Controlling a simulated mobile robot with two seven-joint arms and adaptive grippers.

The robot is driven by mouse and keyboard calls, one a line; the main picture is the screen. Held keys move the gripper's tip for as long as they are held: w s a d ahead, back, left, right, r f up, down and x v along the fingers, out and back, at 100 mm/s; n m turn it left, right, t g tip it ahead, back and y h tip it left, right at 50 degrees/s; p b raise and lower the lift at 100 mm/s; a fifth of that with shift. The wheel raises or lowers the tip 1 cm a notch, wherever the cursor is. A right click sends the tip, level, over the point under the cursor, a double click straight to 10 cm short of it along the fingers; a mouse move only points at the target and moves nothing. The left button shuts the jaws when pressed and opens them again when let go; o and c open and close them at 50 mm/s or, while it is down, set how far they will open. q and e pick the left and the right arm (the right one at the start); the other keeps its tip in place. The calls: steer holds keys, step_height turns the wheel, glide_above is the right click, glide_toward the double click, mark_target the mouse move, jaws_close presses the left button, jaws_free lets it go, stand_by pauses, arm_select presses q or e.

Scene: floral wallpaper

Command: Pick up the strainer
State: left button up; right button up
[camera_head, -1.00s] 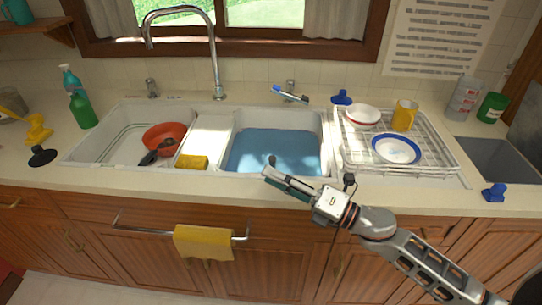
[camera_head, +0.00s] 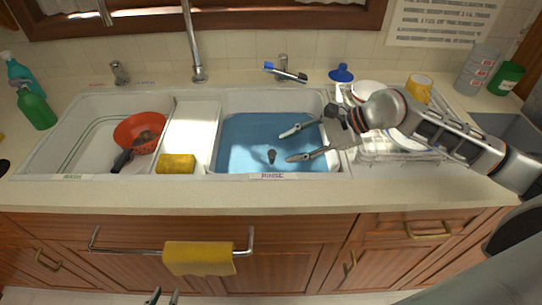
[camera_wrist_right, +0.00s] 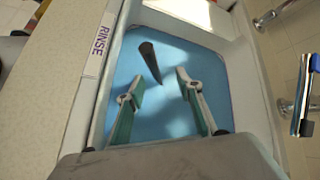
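A dark handle-like piece (camera_head: 271,155) sticks up from the blue water in the rinse basin. It also shows in the right wrist view (camera_wrist_right: 150,62) as a tapered dark shaft. Whether it belongs to the strainer I cannot tell; anything below the water is hidden. An orange bowl (camera_head: 134,122), possibly a colander, sits in the left wash basin with a dark-handled item in it. My right gripper (camera_head: 285,147) is open and empty over the rinse basin, just right of the dark piece, its fingers (camera_wrist_right: 159,75) pointing toward it. My left gripper (camera_head: 163,297) shows only its parted fingertips at the bottom edge.
A yellow sponge (camera_head: 176,164) lies on the ledge left of the rinse basin (camera_head: 222,175). A faucet (camera_head: 194,45) stands behind. A dish rack (camera_head: 375,157) with plates and a yellow mug (camera_head: 419,88) is at right. A yellow towel (camera_head: 198,260) hangs in front.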

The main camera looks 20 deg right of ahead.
mark_target(271, 160)
steer(key=shift+s+d+f+p+x, duration=0.15)
steer(key=shift+d+f+x, duration=0.1)
steer(key=shift+x, duration=1.3)
steer(key=shift+s+d+f+p+x, duration=0.1)
steer(key=shift+f+x, duration=0.15)
steer(key=shift+x, duration=1.3)
steer(key=shift+d+f+p+x, duration=0.15)
steer(key=shift+d+f+x, duration=0.1)
steer(key=shift+x, duration=1.3)
jaws_close()
